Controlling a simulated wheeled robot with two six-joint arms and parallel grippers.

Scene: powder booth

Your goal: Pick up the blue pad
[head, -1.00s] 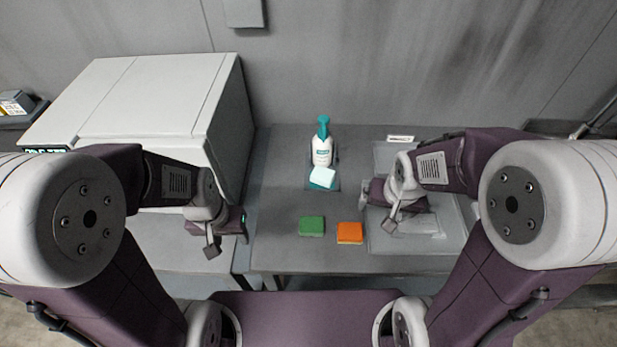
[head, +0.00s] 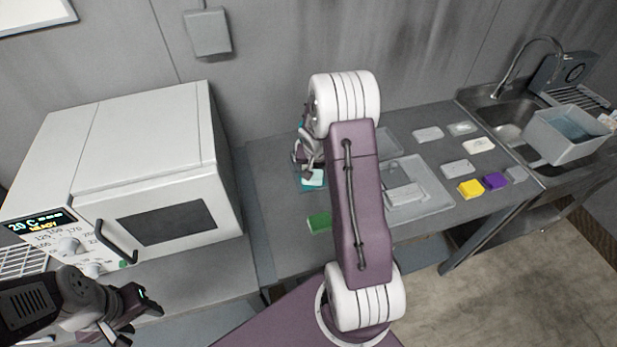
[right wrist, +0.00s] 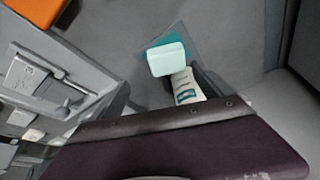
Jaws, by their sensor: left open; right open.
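A pale blue pad with a teal edge (head: 312,179) lies on the grey table, just below my right gripper in the head view. My left gripper (head: 138,318) is open and empty at the lower left, in front of the oven, far from the pad.
A green pad (head: 319,222) lies nearer the front edge. A grey fixture tray (head: 435,197), yellow (head: 470,188) and purple (head: 494,181) pads lie right. A white oven (head: 150,150) stands left; a sink holds a bin (head: 562,140).

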